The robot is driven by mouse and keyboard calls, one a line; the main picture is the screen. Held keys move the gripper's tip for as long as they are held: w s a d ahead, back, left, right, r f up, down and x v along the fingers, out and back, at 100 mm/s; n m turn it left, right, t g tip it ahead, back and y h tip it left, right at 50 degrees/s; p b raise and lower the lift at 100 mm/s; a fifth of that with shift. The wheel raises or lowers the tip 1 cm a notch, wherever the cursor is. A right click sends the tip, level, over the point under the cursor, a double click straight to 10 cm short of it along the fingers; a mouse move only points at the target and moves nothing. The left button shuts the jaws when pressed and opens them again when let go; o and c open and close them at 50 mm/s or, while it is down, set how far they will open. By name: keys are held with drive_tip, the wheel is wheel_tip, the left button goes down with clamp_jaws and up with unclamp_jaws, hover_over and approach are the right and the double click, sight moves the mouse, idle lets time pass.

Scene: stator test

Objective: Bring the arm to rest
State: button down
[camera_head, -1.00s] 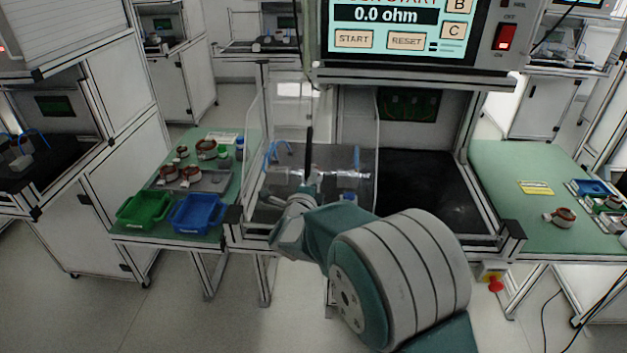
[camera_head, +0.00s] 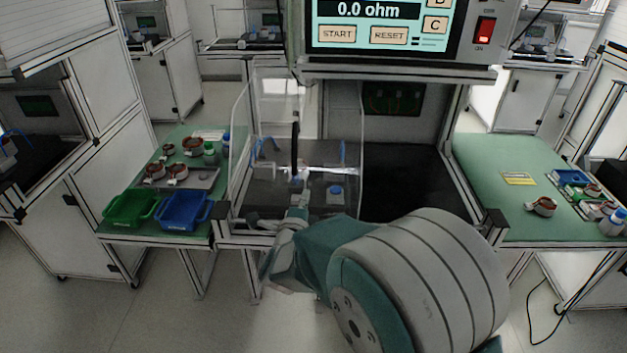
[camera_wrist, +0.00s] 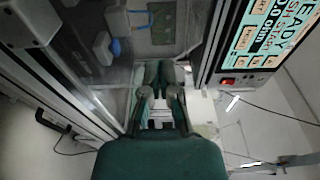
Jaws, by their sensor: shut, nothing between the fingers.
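My arm, with its large grey and teal link (camera_head: 425,285), reaches from the lower right toward the test bench in the head view. My gripper (camera_wrist: 164,78) is at the middle of the wrist view, its fingers together with nothing between them. In the head view my gripper (camera_head: 298,196) looks small, in front of the tester's clear-walled bay; its fingertips are hard to make out there. I cannot tell the exact gap between it and the bench.
The tester panel (camera_head: 376,35) reads 0.0 ohm above the bench. A left green table holds a green bin (camera_head: 130,208), a blue bin (camera_head: 185,211) and several stators. A right green table (camera_head: 480,180) holds a stator (camera_head: 541,206) and small items. Floor shows at lower left.

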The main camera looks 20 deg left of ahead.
drive_tip(key=s+d+r+n+g+y, duration=0.1)
drive_tip(key=s+d+r+n+g, duration=0.3)
drive_tip(key=d, duration=0.6)
drive_tip(key=w+d+r+n+g+y, duration=0.1)
drive_tip(key=d+r+n+g, duration=0.1)
drive_tip(key=d+r+n, duration=0.6)
drive_tip(key=s+d+f+n+g+h, duration=0.2)
drive_tip(key=s+d+g, duration=0.1)
drive_tip(key=s+d, duration=0.7)
drive_tip(key=s+d+f+n+g+h, duration=0.2)
drive_tip(key=s+d+f+g+h, duration=0.1)
drive_tip(key=s+d, duration=0.8)
drive_tip(key=shift+s+f, duration=0.15)
drive_tip(key=shift+s, duration=0.2)
